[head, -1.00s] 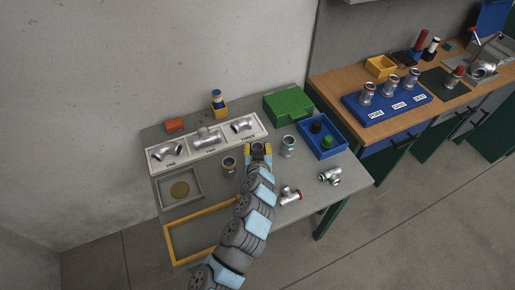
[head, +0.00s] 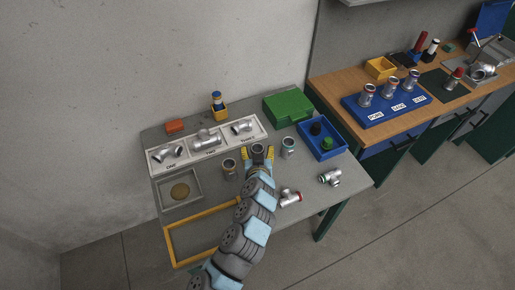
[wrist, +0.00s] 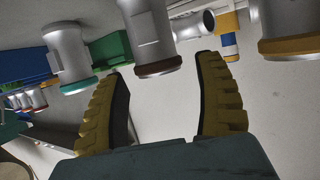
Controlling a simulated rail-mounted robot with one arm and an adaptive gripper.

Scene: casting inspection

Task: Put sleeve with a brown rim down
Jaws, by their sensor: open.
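The sleeve with a brown rim (head: 258,151) stands upright on the grey table, between two other sleeves. In the wrist view, which looks upside down, the sleeve (wrist: 150,35) shows its brown rim just beyond the fingertips. My gripper (head: 258,158) is open, with its yellow fingers apart around the near side of the sleeve. In the wrist view, nothing is clamped between the fingers (wrist: 160,72). The lower part of the sleeve is partly hidden by my gripper in the head view.
A sleeve with an orange rim (head: 229,169) stands to the left, and one with a teal rim (head: 288,147) to the right. Behind is a white labelled tray (head: 180,166) with metal fittings. A blue bin (head: 335,153) and a green case (head: 287,107) stand at the right.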

